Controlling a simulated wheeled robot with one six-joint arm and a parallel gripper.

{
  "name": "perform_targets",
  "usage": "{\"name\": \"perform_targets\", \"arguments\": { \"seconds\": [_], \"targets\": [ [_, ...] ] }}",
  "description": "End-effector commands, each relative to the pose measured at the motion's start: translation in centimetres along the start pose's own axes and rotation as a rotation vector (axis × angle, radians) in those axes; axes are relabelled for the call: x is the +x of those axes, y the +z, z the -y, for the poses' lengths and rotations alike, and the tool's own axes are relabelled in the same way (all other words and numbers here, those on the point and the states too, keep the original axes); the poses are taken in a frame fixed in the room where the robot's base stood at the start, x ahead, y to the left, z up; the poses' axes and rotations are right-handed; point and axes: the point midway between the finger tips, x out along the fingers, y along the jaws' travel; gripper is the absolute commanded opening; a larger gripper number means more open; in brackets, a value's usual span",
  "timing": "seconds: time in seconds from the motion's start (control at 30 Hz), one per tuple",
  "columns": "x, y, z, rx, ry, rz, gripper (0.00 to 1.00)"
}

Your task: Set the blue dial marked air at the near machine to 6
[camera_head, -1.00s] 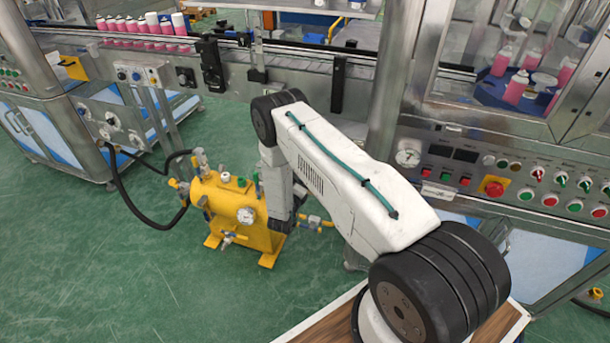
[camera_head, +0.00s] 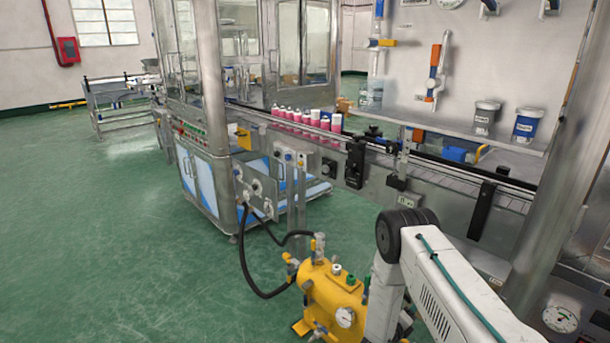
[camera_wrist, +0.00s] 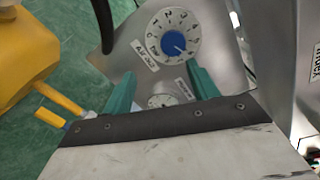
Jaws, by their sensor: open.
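The blue dial (camera_wrist: 174,44) is in the upper middle of the wrist view. It sits on a round white numbered scale, with an "Air" label at its lower left. Its white pointer mark points to the lower right; I cannot read the exact number there. My gripper (camera_wrist: 160,73) is open, its two teal fingers apart and empty, below the dial in the picture. I cannot tell how far the fingertips are from it. In the head view, I cannot make out my gripper or pick out this dial.
A yellow tank (camera_head: 333,300) with valves, a gauge and a black hose (camera_head: 250,265) stands on the floor beside my arm. A conveyor with pink cans (camera_head: 305,122) runs behind. Green floor at left is open.

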Motion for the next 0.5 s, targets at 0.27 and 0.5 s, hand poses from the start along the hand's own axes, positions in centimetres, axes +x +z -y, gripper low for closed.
{"name": "perform_targets", "arguments": {
  "seconds": [0.27,0.5],
  "targets": [
    [-4.0,-1.9,-7.7,-0.507,0.561,0.034,0.59],
    [-9.8,3.5,-4.5,-0.904,1.001,0.345,0.59]
  ]
}}
